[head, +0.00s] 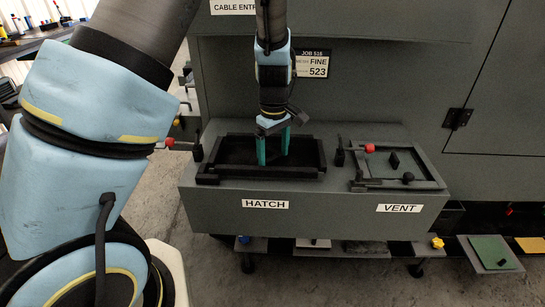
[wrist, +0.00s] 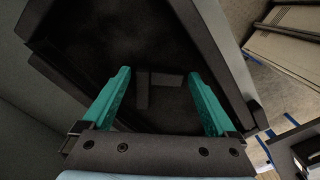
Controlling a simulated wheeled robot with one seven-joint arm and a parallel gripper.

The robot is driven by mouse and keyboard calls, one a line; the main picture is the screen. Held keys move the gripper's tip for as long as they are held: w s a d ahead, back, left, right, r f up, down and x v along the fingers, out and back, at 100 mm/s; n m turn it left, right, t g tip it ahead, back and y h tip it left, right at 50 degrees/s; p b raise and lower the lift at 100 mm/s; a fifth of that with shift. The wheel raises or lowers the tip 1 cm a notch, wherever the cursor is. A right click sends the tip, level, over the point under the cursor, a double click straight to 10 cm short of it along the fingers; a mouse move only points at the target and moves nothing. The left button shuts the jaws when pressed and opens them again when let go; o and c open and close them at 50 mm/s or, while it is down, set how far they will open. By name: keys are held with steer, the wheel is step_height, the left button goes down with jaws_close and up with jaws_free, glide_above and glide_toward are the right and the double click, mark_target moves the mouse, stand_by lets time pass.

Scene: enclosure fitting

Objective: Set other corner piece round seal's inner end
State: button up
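My gripper (head: 273,148) points down over the framed opening marked HATCH, its two teal fingers apart. In the wrist view my gripper (wrist: 159,75) is open, with nothing gripped. A small dark L-shaped piece (wrist: 143,92), looking like a corner piece, lies beyond and between the fingertips on the dark floor of the hatch; I cannot tell its exact height. The hatch frame (head: 312,171) is black with a raised rim, and its wall shows in the wrist view (wrist: 222,55). The seal and its inner end cannot be told apart from the dark frame.
The vent frame (head: 428,184) at right carries a red knob (head: 370,148), a black knob (head: 408,177) and a small dark block (head: 394,160). A red-tipped lever (head: 170,143) sticks out left of the hatch. The grey cabinet wall rises behind. A green mat (head: 490,249) lies low at right.

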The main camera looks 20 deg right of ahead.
mark_target(274, 157)
steer(key=c, duration=1.2)
steer(key=shift+r, duration=0.25)
step_height(274, 157, up, 8)
steer(key=shift+f+b, duration=0.25)
steer(key=shift+b, duration=0.1)
steer(key=s+d+r+m+p, duration=0.2)
steer(key=s+d+m, duration=0.65)
steer(key=s, duration=0.45)
steer(key=shift+m, duration=0.45)
step_height(274, 157, down, 5)
steer(key=shift+s+a+f+p, duration=0.1)
steer(key=shift+a+p, duration=0.05)
steer(key=shift+p, duration=0.2)
steer(key=shift+f+p, duration=0.35)
steer(key=shift+f, duration=1.95)
